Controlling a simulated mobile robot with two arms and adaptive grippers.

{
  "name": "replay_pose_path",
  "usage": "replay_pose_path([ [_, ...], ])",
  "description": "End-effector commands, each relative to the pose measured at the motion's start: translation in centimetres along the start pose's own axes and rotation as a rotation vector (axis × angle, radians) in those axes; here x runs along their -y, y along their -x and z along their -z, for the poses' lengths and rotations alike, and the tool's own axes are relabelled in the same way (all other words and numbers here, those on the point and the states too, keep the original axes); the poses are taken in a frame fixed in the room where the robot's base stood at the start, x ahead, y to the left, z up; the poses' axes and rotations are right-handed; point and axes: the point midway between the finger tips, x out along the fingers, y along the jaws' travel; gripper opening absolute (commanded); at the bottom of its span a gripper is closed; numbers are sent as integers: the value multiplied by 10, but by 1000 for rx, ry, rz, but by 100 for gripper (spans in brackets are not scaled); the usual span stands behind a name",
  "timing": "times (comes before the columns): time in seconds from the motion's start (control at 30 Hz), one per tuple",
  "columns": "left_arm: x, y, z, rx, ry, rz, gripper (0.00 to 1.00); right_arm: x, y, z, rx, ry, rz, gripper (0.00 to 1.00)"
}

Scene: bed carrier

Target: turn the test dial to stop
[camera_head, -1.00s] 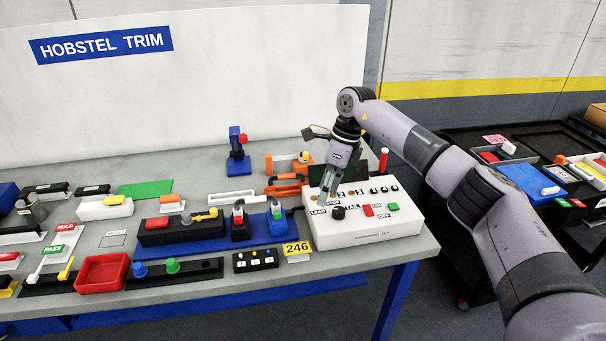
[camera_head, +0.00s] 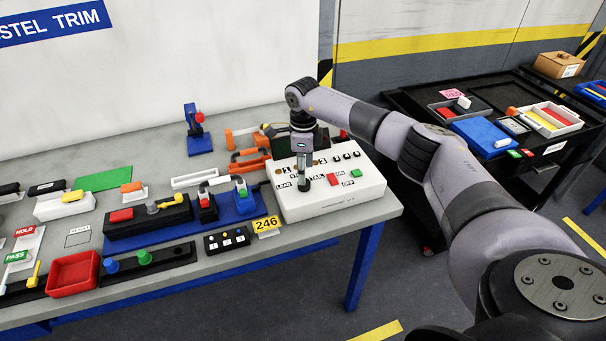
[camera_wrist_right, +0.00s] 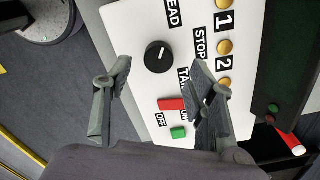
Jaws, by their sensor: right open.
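The white test box (camera_head: 345,203) stands at the table's right end. Its black test dial (camera_wrist_right: 158,56) shows in the right wrist view with a short white pointer line, aimed roughly between the LEAD and STOP labels (camera_wrist_right: 200,42). The TAIL label (camera_wrist_right: 183,82) is on the dial's other side. My right gripper (camera_head: 303,182) points straight down over the dial and mostly hides it in the head view. In the right wrist view its open fingers (camera_wrist_right: 160,66) are on either side of the dial, with gaps visible; contact is not seen. My left gripper is out of view.
A red button (camera_wrist_right: 171,104) and a green button (camera_wrist_right: 179,132) are close to the fingers. A black cart (camera_head: 470,82) with trays stands right.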

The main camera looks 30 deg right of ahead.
Motion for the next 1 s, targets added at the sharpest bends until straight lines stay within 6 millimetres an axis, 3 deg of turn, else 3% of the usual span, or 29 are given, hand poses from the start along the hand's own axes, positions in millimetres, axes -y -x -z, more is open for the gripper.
replay_pose_path([
  [0.1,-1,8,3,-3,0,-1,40,-1,-20,0,-1,-1,-3,51],
  [0.3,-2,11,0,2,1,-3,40,0,-40,-1,1,-1,-1,51],
  [0.63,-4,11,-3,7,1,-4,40,0,-44,0,1,0,0,51],
  [1.0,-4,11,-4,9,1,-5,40,0,-44,0,1,0,0,27],
])
